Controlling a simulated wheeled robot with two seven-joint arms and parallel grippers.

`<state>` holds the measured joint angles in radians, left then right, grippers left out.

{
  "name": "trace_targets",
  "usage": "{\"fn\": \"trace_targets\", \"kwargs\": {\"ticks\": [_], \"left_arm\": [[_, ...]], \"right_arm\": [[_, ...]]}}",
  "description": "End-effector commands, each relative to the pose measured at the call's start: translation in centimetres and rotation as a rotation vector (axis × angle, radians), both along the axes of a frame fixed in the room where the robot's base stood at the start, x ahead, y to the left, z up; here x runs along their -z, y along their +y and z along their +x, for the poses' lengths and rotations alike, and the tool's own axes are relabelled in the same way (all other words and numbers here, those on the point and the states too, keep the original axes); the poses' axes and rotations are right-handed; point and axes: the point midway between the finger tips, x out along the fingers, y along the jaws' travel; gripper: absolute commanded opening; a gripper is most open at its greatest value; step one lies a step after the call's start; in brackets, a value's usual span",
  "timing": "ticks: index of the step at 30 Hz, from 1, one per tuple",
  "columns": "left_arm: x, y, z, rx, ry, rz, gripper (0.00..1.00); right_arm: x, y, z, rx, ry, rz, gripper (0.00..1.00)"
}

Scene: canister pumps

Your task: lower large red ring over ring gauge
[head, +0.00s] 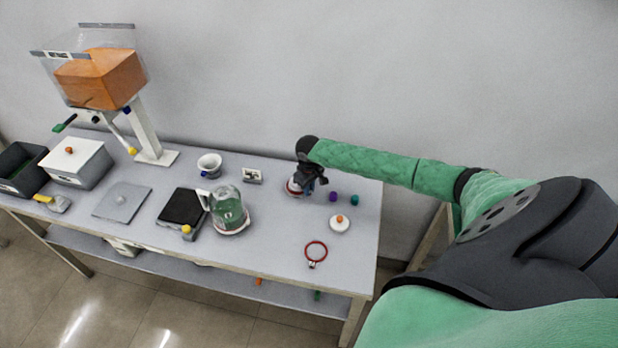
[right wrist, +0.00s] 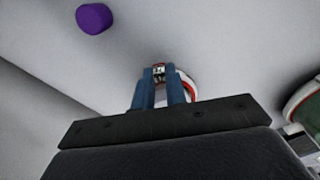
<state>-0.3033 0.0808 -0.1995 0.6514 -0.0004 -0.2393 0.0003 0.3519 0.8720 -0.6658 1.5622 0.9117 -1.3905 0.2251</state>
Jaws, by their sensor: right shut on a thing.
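My right gripper (head: 309,187) is at the back right of the table, pointing down. Its blue fingers (right wrist: 159,88) are shut on a small tab between their tips, which looks like the handle of the large red ring (right wrist: 189,88). The ring shows as a red arc at a round white piece (head: 292,188), which looks like the ring gauge. The gripper hides much of both, so I cannot tell whether the ring lies fully around it. My left gripper is out of view.
A second red ring (head: 316,251) with a small tab lies near the front right. A white disc with orange knob (head: 340,223), purple piece (head: 333,197) and teal piece (head: 355,200) stand right of the gripper. A glass canister (head: 227,208) stands to its left.

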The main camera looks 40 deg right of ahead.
Motion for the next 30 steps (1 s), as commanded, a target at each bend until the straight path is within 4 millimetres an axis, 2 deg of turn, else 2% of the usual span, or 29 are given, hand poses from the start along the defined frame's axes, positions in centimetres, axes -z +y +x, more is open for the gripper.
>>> {"fn": "trace_targets", "kwargs": {"ticks": [13, 14, 15, 18, 23, 24, 27, 30], "left_arm": [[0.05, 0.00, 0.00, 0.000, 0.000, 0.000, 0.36], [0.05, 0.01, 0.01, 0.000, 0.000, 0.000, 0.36], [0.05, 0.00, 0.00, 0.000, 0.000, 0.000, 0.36], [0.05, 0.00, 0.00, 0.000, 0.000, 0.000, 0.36], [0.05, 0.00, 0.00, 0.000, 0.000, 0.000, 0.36], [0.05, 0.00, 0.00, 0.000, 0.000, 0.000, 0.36], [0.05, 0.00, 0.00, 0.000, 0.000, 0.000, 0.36], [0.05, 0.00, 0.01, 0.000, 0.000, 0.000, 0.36]], "right_arm": [[0.25, -0.01, -0.01, 0.000, 0.000, 0.000, 0.00], [0.25, -0.01, -0.01, 0.000, 0.000, 0.000, 0.15], [0.25, -0.01, -0.01, 0.000, 0.000, 0.000, 0.23], [0.25, -0.01, -0.01, 0.000, 0.000, 0.000, 0.39], [0.25, -0.02, -0.01, 0.000, 0.000, 0.000, 0.39], [0.25, -0.01, -0.01, 0.000, 0.000, 0.000, 0.41], [0.25, -0.01, -0.01, 0.000, 0.000, 0.000, 0.60], [0.25, -0.01, -0.01, 0.000, 0.000, 0.000, 0.61]]}}
